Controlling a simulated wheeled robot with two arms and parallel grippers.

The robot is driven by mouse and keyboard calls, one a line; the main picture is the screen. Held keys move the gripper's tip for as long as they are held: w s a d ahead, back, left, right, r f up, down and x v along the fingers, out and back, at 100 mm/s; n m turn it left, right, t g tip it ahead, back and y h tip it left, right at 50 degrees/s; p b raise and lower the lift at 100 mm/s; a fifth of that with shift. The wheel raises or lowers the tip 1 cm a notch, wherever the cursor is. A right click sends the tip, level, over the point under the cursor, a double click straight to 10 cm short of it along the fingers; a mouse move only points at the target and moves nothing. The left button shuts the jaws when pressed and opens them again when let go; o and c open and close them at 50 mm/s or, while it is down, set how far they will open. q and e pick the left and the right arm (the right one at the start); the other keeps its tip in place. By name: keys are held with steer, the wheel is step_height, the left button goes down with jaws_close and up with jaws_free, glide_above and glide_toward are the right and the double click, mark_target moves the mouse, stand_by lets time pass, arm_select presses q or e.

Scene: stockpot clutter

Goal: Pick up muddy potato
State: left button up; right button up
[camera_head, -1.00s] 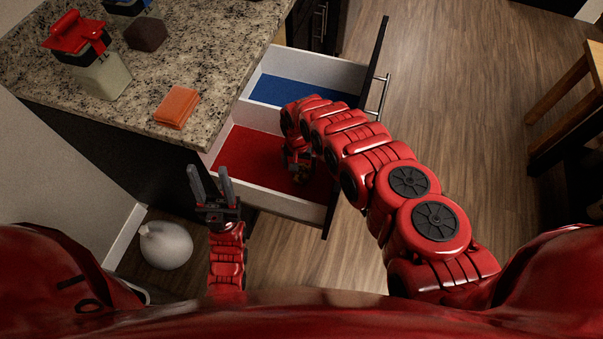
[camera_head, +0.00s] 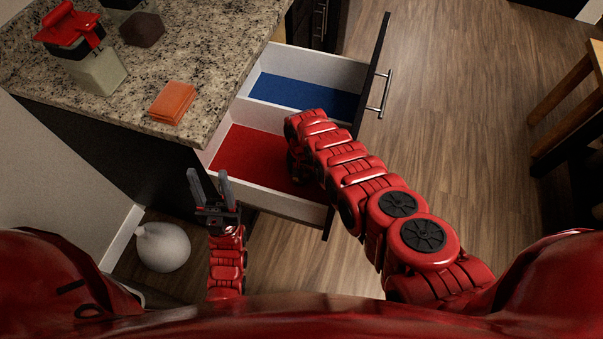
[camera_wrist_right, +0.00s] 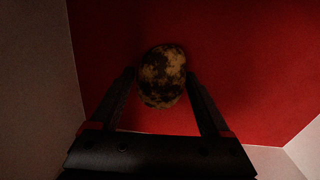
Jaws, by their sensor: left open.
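The muddy potato (camera_wrist_right: 161,76) is brown with dark dirt patches and lies on the red floor of the open drawer in the right wrist view. My right gripper (camera_wrist_right: 161,77) reaches down into the drawer, with one finger on each side of the potato. The fingers stand apart, with thin gaps seeming to show beside it; contact is hard to judge. In the head view my right arm hides the potato and most of that gripper. My left gripper (camera_head: 208,178) is open and empty, left of the drawer.
The drawer (camera_head: 270,200) has white walls, a red section and a blue section (camera_head: 305,95). The granite counter (camera_head: 190,60) holds orange sponges (camera_head: 172,103), a red-lidded jar (camera_head: 98,72) and a dark block (camera_head: 142,29). A white round object (camera_head: 163,247) sits on the floor.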

steer(key=c, duration=1.1)
steer(key=shift+r, duration=0.1)
